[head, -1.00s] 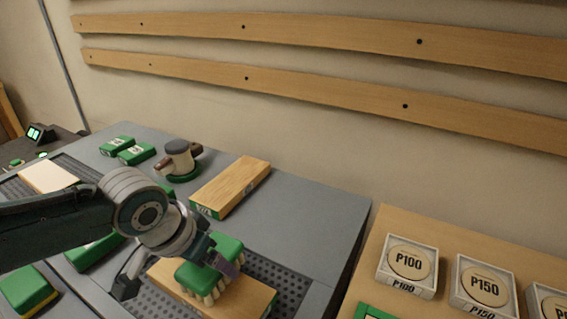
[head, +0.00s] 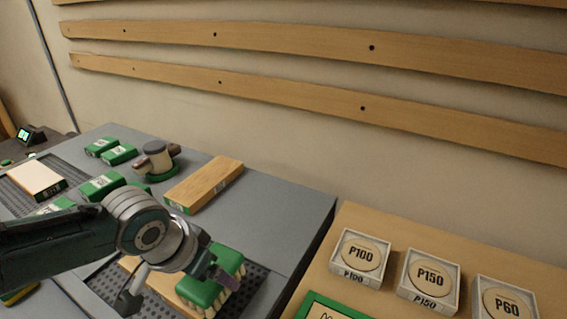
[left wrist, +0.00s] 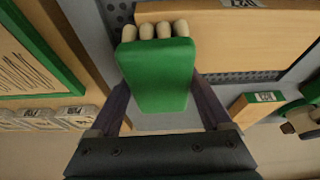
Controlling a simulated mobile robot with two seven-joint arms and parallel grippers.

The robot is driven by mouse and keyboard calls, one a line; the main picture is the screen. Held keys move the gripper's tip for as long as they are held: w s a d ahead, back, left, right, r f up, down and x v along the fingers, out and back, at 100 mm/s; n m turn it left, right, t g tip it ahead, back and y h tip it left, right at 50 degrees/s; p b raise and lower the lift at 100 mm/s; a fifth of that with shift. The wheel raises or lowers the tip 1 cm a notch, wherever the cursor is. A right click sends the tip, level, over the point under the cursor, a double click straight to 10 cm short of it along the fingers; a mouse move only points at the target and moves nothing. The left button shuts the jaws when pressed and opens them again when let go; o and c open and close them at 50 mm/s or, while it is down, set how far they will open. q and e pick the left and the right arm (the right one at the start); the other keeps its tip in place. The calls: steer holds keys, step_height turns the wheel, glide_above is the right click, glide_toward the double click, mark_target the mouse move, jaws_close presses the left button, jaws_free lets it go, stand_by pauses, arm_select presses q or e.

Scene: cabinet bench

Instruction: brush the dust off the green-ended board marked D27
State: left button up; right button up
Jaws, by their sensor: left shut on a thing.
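My left gripper (head: 222,276) is shut on a green brush (head: 203,292) with pale bristles. The brush also shows in the left wrist view (left wrist: 158,75), between my two fingers. In the head view it is at the right end of a light wooden board (head: 163,284), largely hidden by my gripper and the brush. In the left wrist view the bristle tips overlap that board (left wrist: 235,45); I cannot tell whether they touch it. Its label, at the top edge there, is unreadable. Another wooden board (head: 205,183) with a green end lies behind; its mark is unreadable. My right gripper is not in view.
A perforated grey panel (head: 256,285) surrounds the near board. A round-topped tool (head: 158,158) and green blocks (head: 103,186) stand behind and left. Boxes of discs marked P100 (head: 360,257), P150 (head: 430,281) and P60 (head: 504,300) sit on the right wooden top.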

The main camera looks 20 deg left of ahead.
arm_select(q)
step_height(320, 180, up, 3)
steer(key=shift+a+f+p, duration=0.1)
steer(key=shift+f+p, duration=0.1)
steer(key=shift+p, duration=0.2)
steer(key=shift+a+r+p, duration=0.2)
steer(key=shift+r+p, duration=0.15)
step_height(320, 180, up, 5)
steer(key=p, duration=0.5)
steer(key=shift+f, duration=0.1)
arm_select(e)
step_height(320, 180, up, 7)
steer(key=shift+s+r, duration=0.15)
